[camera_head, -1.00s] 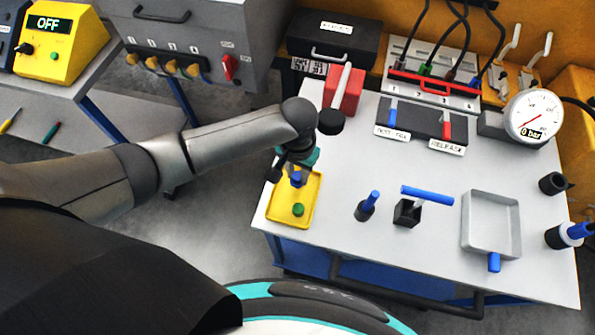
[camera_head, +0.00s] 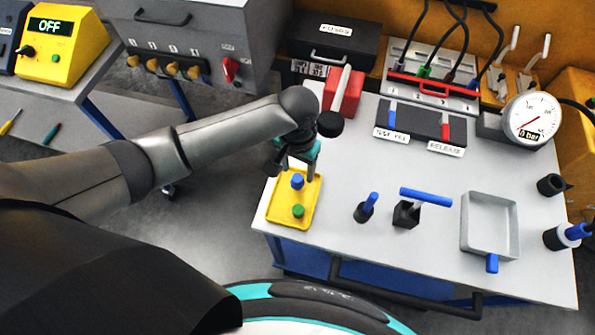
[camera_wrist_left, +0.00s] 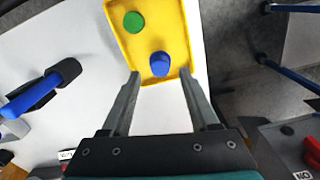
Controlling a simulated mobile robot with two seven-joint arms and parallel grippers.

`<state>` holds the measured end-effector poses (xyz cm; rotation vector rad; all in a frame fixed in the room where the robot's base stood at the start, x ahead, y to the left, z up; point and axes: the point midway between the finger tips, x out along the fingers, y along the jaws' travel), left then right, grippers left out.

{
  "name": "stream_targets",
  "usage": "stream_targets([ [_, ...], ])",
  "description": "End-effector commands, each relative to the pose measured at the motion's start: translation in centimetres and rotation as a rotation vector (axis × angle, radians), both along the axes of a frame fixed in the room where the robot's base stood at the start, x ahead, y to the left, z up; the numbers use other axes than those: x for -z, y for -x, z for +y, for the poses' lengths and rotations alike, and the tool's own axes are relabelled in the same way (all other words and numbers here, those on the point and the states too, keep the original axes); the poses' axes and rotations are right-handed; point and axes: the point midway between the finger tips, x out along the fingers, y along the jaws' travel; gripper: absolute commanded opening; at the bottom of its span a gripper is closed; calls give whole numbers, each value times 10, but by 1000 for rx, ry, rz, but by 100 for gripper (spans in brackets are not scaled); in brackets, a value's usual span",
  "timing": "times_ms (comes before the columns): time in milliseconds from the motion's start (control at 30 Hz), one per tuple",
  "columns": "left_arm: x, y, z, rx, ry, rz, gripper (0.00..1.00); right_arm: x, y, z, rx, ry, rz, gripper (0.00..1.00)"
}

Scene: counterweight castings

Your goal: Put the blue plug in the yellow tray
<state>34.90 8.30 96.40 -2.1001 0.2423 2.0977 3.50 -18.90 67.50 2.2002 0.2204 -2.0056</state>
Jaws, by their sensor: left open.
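The blue plug (camera_head: 297,181) stands in the yellow tray (camera_head: 283,212), beside a green plug (camera_head: 298,211). The tray lies at the left end of the white worktop. My left gripper (camera_head: 297,172) is just above and behind the blue plug. The left wrist view shows its two fingers (camera_wrist_left: 160,90) spread wide and empty, with the blue plug (camera_wrist_left: 160,64) beyond the fingertips, inside the tray (camera_wrist_left: 115,8). The green plug (camera_wrist_left: 133,22) is farther off in the same tray. My right gripper is not in view.
Right of the tray stand a black holder with a blue handle (camera_head: 367,207), a black block with a blue T-handle (camera_head: 426,195) and a grey square tray (camera_head: 488,252). A red block (camera_head: 343,92) and a black case (camera_head: 334,42) stand behind. The middle worktop is clear.

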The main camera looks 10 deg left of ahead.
Motion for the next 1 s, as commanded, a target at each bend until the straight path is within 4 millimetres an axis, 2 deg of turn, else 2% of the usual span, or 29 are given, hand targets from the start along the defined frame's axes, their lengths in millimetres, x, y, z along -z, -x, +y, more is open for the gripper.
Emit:
stream_targets([
  [33, -15, -1, 0, 0, 2, -5, 61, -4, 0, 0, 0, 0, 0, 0],
  [200, -51, -1, 0, 1, 2, -3, 61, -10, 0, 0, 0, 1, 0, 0],
  [400, -79, -1, 0, 0, 1, -1, 61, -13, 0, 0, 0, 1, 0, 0],
  [600, -87, 0, 0, -1, 0, 0, 61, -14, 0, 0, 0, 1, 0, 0],
  [1000, -86, 1, -1, 2, 5, 0, 61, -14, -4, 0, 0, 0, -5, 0],
])
